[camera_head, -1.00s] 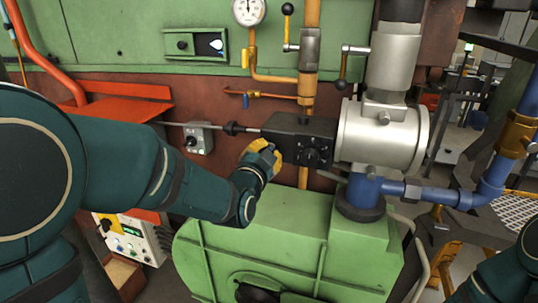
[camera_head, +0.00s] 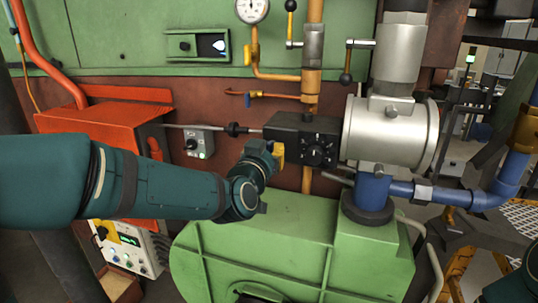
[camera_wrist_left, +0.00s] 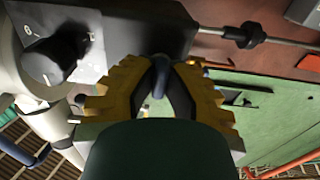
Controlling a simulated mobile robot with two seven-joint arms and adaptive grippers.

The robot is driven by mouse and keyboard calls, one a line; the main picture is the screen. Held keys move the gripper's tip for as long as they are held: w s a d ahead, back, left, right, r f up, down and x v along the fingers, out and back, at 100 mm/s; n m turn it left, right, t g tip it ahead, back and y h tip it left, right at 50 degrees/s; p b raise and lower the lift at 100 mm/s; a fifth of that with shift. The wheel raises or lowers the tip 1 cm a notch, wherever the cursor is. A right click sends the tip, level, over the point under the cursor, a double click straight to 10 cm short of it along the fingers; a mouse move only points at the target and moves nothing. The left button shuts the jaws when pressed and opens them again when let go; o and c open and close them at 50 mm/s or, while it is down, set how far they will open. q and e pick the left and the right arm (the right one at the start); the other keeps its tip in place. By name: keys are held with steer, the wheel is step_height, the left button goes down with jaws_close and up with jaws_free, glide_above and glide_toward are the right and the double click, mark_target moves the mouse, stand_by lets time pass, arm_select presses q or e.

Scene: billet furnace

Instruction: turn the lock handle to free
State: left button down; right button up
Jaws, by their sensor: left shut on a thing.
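My left gripper (camera_head: 278,153) has yellow fingers and is at the lower left of a dark control box (camera_head: 285,127). In the left wrist view the fingers (camera_wrist_left: 160,78) are closed around a small dark rounded piece (camera_wrist_left: 160,70), apparently the lock handle. It stands out beside the box (camera_wrist_left: 130,22), and most of it is hidden between the fingers. A black dial knob (camera_wrist_left: 48,62) with white marks is on the box face; in the head view the knob (camera_head: 316,155) is right of my gripper. My right gripper is out of view.
A silver cylinder (camera_head: 385,132) joins the box on the right, above a blue pipe (camera_head: 400,190). A green housing (camera_head: 290,235) lies below my left wrist. A thin rod (camera_head: 195,127) and a grey switch box (camera_head: 197,141) are to the left.

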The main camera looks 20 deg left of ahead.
arm_select(q)
steer(key=shift+r, duration=0.1)
stand_by(0.4)
steer(key=c, duration=1)
jaws_free()
steer(key=shift+w, duration=0.1)
steer(key=s, duration=1.2)
steer(key=shift+a, duration=0.2)
